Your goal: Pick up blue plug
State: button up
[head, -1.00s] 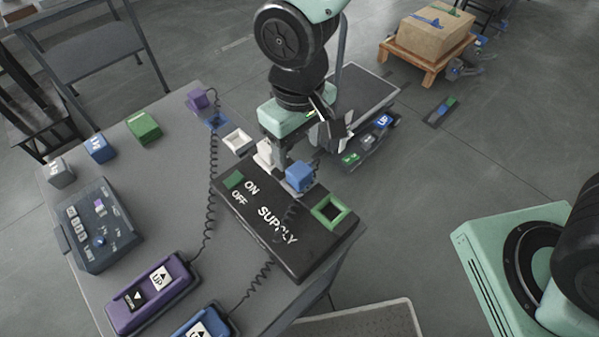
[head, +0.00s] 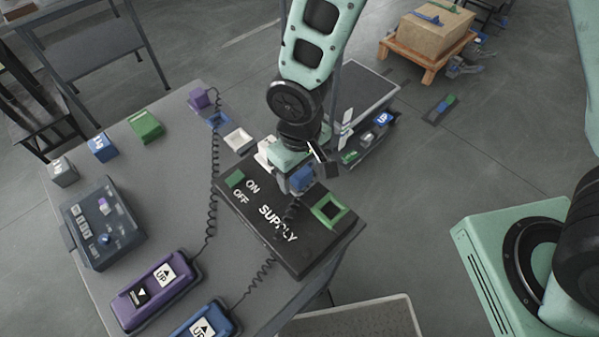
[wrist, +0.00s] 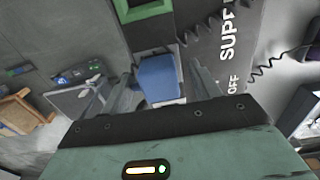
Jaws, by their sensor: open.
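The blue plug (head: 301,179) stands on the black SUPPLY box (head: 290,252), beside the square green-rimmed socket. Its dark coiled cord trails over the box. In the wrist view the blue plug (wrist: 159,78) lies between the two fingers of my gripper (wrist: 162,85), with a finger to either side. In the head view my gripper (head: 298,180) is low over the plug and partly hides it. The jaws are open, and I cannot tell whether a finger touches the plug.
The grey table also holds a purple handset (head: 152,290), a blue handset (head: 207,322), a control box (head: 103,222), a purple plug (head: 199,98), and green (head: 147,126), blue (head: 102,147) and white (head: 62,171) blocks. A wheeled platform (head: 362,95) stands behind.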

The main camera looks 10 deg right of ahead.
jog(key=c, duration=1)
jog(key=shift+r, duration=0.1)
notch_tip(320, 180, up, 9)
jog(key=shift+f+b, duration=0.1)
jog(key=shift+b, duration=0.35)
jog(key=shift+r+p, duration=0.65)
jog(key=shift+r, duration=0.6)
